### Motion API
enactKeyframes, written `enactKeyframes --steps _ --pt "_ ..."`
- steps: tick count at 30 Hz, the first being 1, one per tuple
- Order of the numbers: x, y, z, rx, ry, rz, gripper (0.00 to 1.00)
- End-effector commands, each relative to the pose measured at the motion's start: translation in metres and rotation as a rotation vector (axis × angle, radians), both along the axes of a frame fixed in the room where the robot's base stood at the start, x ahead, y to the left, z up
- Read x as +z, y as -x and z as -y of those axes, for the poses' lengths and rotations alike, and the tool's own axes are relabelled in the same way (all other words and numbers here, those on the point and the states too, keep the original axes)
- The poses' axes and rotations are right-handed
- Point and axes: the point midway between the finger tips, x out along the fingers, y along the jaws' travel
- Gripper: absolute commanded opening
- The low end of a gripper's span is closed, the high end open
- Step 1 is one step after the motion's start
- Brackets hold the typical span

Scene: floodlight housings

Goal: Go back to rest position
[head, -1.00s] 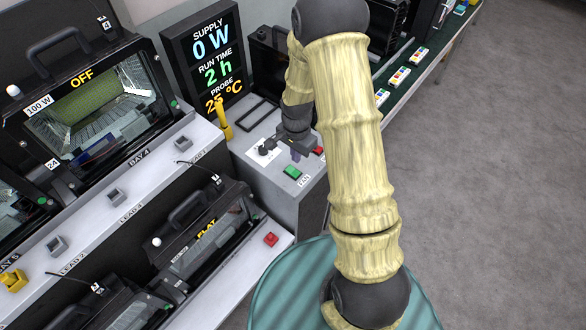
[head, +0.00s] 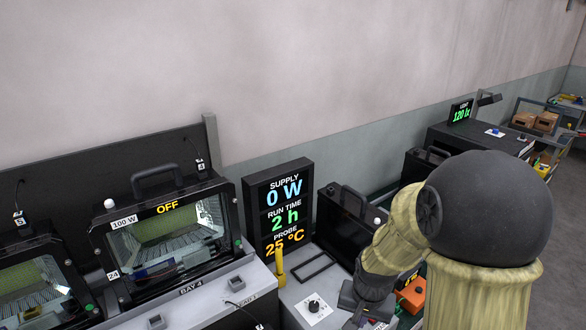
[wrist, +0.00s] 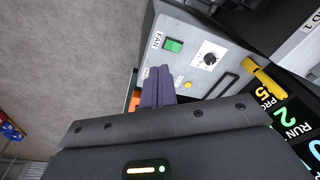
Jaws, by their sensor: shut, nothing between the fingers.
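My gripper (wrist: 158,88) shows in the wrist view with its two purple-grey fingers together and nothing between them. It is over the grey control panel (wrist: 190,52), apart from the green FAN switch (wrist: 173,45) and the black knob (wrist: 210,59). In the head view my arm comes down at the lower right, and the dark wrist end hangs beside the knob plate (head: 313,308). The fingertips are not clear in the head view.
The display (head: 283,210) reads 0 W, 2 h and 25 °C. A yellow handle (head: 280,268) stands in front of it. The floodlight housing (head: 165,235) marked OFF sits left. An orange object (head: 411,296) is near my arm. Benches with boxes (head: 535,121) stand at the back right.

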Motion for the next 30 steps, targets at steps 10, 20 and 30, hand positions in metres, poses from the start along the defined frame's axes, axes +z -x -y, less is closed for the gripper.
enactKeyframes --steps 10,20,30 --pt "0.047 0.064 0.0 0.338 0.059 0.085 0.0" --pt "0.049 0.069 0.001 0.368 0.066 0.089 0.0" --pt "0.049 0.069 0.001 0.366 0.065 0.089 0.0"
